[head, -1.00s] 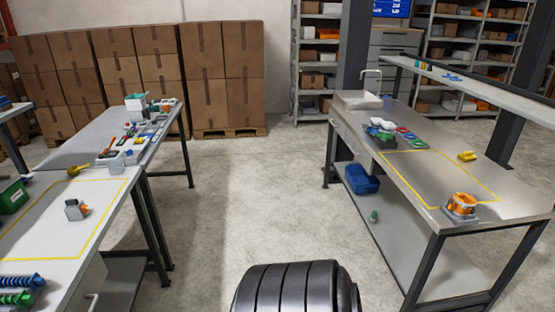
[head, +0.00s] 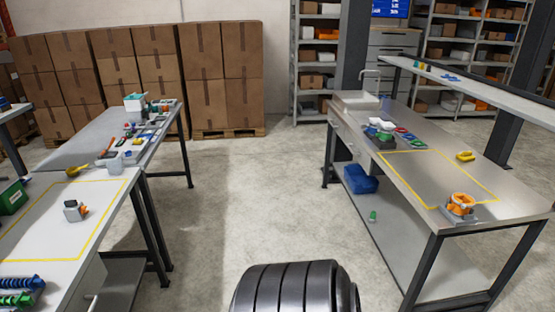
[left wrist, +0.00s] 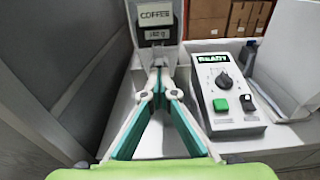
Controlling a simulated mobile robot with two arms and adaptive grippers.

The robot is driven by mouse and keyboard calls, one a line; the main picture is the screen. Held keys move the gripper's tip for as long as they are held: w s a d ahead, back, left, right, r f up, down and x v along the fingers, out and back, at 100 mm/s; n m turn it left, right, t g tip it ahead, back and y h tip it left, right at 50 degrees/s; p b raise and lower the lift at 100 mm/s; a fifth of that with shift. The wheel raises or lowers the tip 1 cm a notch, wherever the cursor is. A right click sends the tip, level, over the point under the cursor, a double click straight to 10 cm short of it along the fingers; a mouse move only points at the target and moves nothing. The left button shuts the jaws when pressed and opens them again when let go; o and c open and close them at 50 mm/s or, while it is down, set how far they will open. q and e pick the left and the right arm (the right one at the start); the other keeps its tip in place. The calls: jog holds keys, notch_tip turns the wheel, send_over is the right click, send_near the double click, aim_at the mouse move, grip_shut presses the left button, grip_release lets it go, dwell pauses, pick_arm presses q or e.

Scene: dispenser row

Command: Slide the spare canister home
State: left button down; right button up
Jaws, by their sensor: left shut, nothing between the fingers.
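In the left wrist view my left gripper (left wrist: 158,73) is shut and empty, its teal and pale fingers meeting at the tips. Just beyond the tips is a dispenser (left wrist: 154,14) with a COFFEE label, with a small dark readout (left wrist: 156,35) below it. I cannot tell whether the fingertips touch it. I cannot identify the spare canister for certain in either view. My right gripper is in neither view.
Right of my left gripper stands a control box (left wrist: 228,93) with a READY display, knob, green button and black switch. In the head view a left bench (head: 60,225) and right bench (head: 440,185) hold small items. Clear floor (head: 240,200) lies between them.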

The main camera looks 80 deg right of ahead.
pick_arm(q)
jog(key=shift+r+p+x, duration=0.2)
jog(key=shift+p+x, duration=0.2)
jog(key=shift+x, duration=1.6)
jog(key=shift+w, duration=0.1)
jog(key=shift+s+p, duration=0.35)
jog(key=p+v, duration=0.1)
jog(key=v, duration=0.6)
jog(key=shift+s+f, duration=0.15)
jog(key=shift+f, duration=0.2)
jog(key=shift+d, duration=0.1)
